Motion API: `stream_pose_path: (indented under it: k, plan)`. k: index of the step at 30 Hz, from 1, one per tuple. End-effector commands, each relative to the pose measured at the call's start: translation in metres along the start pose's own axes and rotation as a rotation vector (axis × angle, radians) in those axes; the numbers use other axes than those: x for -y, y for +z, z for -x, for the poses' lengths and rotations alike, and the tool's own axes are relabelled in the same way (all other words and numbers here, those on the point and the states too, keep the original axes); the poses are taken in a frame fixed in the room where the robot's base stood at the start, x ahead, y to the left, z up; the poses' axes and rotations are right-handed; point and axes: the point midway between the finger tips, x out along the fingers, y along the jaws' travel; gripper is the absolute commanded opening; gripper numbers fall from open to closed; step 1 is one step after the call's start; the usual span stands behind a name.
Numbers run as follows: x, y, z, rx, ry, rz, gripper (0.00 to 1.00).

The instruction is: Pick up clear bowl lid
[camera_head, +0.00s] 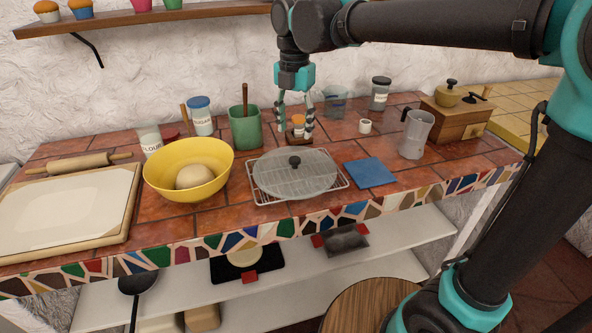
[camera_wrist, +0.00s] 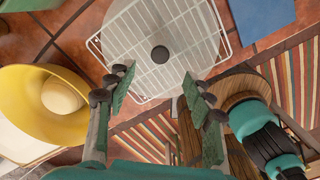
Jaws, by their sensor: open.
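The clear bowl lid (camera_head: 322,178) is a round, see-through disc with a black knob at its centre. It lies flat, knob up, on a wire cooling rack (camera_head: 341,184). In the wrist view the lid (camera_wrist: 185,35) shows ahead of the fingertips, its knob roughly centred between the two fingers. My gripper (camera_head: 296,130) is open and empty. It hangs above the counter with its fingers pointing down and apart, above the lid in the head view. Its fingers also show in the wrist view (camera_wrist: 157,90), and they do not touch the lid.
A yellow bowl (camera_head: 166,171) with dough stands left of the rack, a blue cloth (camera_head: 370,173) lies right. A green utensil pot (camera_head: 246,131), small jars and a measuring cup (camera_head: 335,104) stand behind. A metal pot (camera_head: 414,134) and wooden grinder (camera_head: 458,118) are farther right.

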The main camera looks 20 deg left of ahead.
Motion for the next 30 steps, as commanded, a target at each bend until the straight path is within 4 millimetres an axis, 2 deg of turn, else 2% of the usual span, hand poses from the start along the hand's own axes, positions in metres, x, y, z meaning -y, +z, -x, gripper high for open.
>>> stream_pose_path:
  k: [3,7,14,24,30]
  plan:
    - [0.000,0.000,-0.024,0.000,0.000,0.000,0.52]
    - [0.000,0.000,-0.043,0.000,0.000,-0.001,0.52]
    - [0.000,0.000,-0.057,0.000,0.000,-0.001,0.52]
    - [0.001,-0.002,-0.100,0.000,0.000,-0.001,0.52]
    - [0.002,-0.002,-0.106,0.000,0.000,-0.001,0.52]
